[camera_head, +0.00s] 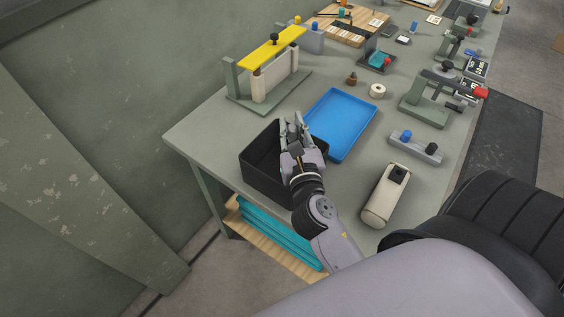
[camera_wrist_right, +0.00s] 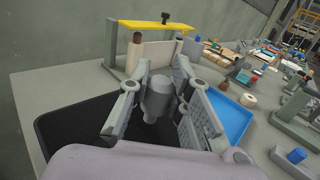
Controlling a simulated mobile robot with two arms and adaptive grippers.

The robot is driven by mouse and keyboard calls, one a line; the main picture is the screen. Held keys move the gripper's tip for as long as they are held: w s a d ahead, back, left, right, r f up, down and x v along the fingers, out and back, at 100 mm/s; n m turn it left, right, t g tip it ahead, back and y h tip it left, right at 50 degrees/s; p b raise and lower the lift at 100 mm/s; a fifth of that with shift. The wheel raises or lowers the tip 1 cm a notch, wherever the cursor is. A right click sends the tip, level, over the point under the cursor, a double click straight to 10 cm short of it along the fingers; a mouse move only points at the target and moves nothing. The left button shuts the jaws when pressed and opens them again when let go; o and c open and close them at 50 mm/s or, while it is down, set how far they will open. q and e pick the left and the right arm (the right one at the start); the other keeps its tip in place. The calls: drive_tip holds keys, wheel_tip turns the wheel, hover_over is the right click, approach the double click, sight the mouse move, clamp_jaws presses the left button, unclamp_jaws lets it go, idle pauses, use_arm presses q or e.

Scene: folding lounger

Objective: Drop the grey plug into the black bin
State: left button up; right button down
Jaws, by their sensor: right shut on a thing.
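The black bin (camera_head: 262,178) stands on the near left part of the bench in the head view. Its dark wall also shows in the right wrist view (camera_wrist_right: 62,128). My right gripper (camera_head: 294,124) is over the bin, near its right side. The grey plug (camera_wrist_right: 157,98) is between the fingers of my right gripper (camera_wrist_right: 165,82) in the right wrist view, and the gripper is shut on it. The bin lies behind and below the plug there. In the head view the plug cannot be told apart from the fingers. My left gripper is not in view.
A blue tray (camera_head: 343,118) lies right beside the bin. A fixture with a yellow bar (camera_head: 258,56) stands behind it. A beige device (camera_head: 378,200) and a grey block with a blue knob (camera_head: 420,150) are to the right. The bench's left corner (camera_head: 190,135) is bare.

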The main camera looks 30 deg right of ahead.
drive_tip(key=c, duration=1.4)
unclamp_jaws()
drive_tip(key=shift+f, duration=0.1)
drive_tip(key=v, duration=1.2)
